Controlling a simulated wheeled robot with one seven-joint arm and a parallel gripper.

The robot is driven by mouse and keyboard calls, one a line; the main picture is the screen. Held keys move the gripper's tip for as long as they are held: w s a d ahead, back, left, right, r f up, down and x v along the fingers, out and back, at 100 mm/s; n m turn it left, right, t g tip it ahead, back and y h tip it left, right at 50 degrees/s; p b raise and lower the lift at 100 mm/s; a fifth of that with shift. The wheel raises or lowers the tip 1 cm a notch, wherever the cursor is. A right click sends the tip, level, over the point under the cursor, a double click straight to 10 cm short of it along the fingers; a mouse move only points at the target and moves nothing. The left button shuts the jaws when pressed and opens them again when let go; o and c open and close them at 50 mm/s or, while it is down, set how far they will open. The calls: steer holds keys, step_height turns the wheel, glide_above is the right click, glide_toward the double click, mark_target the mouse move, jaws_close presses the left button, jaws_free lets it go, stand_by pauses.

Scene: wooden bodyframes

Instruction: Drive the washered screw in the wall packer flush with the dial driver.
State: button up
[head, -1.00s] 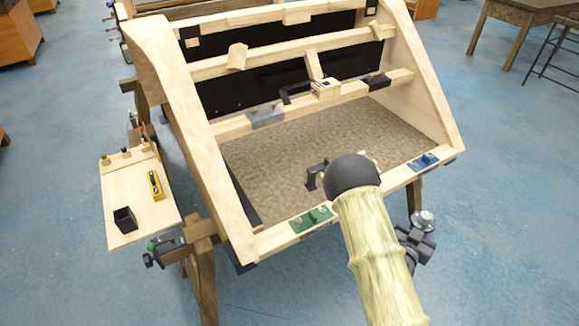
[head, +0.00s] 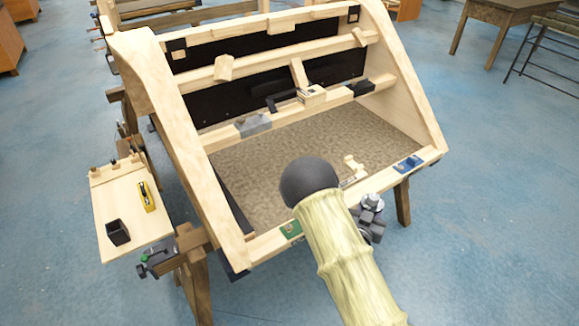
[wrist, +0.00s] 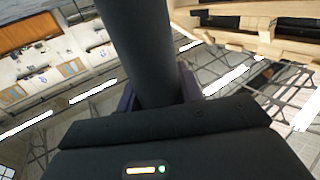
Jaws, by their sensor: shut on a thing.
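In the wrist view my gripper (wrist: 158,92) has its purple-edged fingers closed on a thick, dark cylinder (wrist: 140,40), which looks like the dial driver's body. The cylinder runs out of the top of the picture, so its tip is hidden. In the head view my arm hides the fingers. Packer-like blocks sit on the wooden frame: a grey block (head: 253,124), a black block (head: 364,88), a green block (head: 291,230) and a blue block (head: 408,163). I cannot tell which is the wall packer. I cannot make out the washered screw.
The sloped wooden frame (head: 185,125) has raised side rails and crossbars. A side shelf (head: 118,195) holds a black cup (head: 118,232) and a yellow tool (head: 148,196). A small pale box (head: 312,95) sits on the middle rail.

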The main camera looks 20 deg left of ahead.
steer(key=a+r+n+y+p, duration=0.1)
steer(key=a+r+y+p, duration=0.1)
steer(key=a, duration=1)
steer(key=s+a+r+n+y+p, duration=0.1)
steer(key=a+r, duration=0.5)
steer(key=a, duration=0.6)
steer(key=n+y+p, duration=0.1)
steer(key=p, duration=0.1)
steer(key=shift+s+a+r+y+p, duration=0.15)
steer(key=shift+s+r+y+p, duration=0.15)
steer(key=shift+r+y+p, duration=0.1)
steer(key=shift+s+f+b, duration=0.1)
steer(key=shift+f+b, duration=0.05)
steer(key=shift+b, duration=0.2)
